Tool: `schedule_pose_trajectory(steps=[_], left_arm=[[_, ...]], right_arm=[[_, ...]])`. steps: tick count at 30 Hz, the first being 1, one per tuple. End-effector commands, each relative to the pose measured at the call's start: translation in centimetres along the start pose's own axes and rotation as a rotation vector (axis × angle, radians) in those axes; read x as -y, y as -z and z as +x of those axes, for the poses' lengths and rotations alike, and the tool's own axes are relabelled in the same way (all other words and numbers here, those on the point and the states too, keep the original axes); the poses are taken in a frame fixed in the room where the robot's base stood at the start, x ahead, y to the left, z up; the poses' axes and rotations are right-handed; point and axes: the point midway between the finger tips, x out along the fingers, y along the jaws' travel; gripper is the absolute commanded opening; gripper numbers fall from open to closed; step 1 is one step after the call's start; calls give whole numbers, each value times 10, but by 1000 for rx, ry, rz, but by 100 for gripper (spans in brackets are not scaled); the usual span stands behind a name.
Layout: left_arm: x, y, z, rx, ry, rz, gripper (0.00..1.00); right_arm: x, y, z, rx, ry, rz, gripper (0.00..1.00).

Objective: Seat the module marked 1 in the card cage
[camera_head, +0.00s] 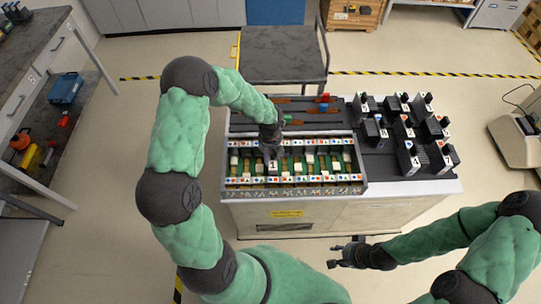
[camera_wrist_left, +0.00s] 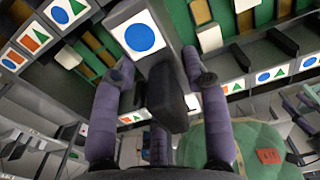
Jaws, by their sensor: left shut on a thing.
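The module marked 1 (camera_head: 272,165) is a dark block with a white label, in my left gripper (camera_head: 270,148) over the left part of the card cage (camera_head: 362,172). I cannot tell how deep the module sits. My right gripper (camera_head: 345,254) is empty, its fingers apart, in front of the cart.
A dark tray (camera_head: 380,165) right of the cage holds several other numbered black modules. Tools with orange handles (camera_head: 300,123) lie behind the cage. A dark cart (camera_head: 283,55) stands further back. The floor around my right gripper is clear.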

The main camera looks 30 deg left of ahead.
Motion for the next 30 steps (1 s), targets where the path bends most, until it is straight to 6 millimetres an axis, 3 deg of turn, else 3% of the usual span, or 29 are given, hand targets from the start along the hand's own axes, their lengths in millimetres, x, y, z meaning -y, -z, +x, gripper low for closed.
schedule_pose_trajectory(steps=[15, 16, 18, 19, 30], left_arm=[[0, -1, 2, 1, 0, 0, 0], [0, -1, 2, 1, 0, 0, 48], [0, -1, 2, 2, 0, 0, 68], [0, -1, 2, 2, 0, 0, 73], [0, 0, 1, 0, 0, 0, 73]], right_arm=[[0, 0, 0, 0, 0, 0, 40], [0, 0, 0, 0, 0, 0, 40], [0, 0, 0, 0, 0, 0, 40], [0, 0, 0, 0, 0, 0, 40], [0, 0, 0, 0, 0, 0, 40]])
